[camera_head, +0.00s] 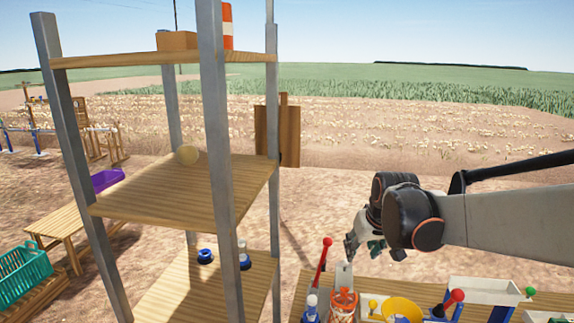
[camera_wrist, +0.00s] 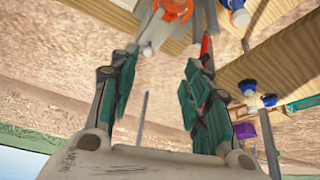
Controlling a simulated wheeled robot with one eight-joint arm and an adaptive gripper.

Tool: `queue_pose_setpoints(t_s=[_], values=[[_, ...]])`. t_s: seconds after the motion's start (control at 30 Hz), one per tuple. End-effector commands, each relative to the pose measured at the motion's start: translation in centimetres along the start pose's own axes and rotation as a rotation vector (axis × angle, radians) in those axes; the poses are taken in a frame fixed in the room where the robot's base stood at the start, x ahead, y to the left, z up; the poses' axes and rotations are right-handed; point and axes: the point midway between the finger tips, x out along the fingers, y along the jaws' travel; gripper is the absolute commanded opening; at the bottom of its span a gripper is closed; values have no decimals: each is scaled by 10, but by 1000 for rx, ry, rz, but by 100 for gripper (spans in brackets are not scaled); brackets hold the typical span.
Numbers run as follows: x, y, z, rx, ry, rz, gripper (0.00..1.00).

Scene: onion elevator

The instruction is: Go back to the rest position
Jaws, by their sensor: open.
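My gripper (camera_head: 373,250) hangs fingers-down above the work table (camera_head: 390,287) at the right of the head view. In the wrist view, my gripper (camera_wrist: 160,75) shows two green-padded fingers spread apart, with nothing held between them. My arm comes in from the right edge of the head view. An orange and white container (camera_head: 343,304) stands on the table below the fingers, clear of them. It also shows beyond the fingertips in the wrist view (camera_wrist: 176,9).
A red-handled lever (camera_head: 322,262), a yellow bowl (camera_head: 402,307) and white trays (camera_head: 482,290) are on the table. A teal crate (camera_head: 24,273) sits far left.

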Motion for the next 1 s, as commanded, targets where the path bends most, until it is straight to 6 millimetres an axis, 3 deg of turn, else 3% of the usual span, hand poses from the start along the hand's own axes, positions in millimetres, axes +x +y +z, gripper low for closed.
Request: queue_pose_setpoints(t_s=[0.2, 0.5, 0.7, 1.0], values=[[-41, -5, 42, 21, 27, 12, 44], [-82, -12, 106, 48, 66, 27, 44], [-98, -17, 152, 68, 91, 36, 44], [-106, -22, 219, 94, 129, 48, 44]])
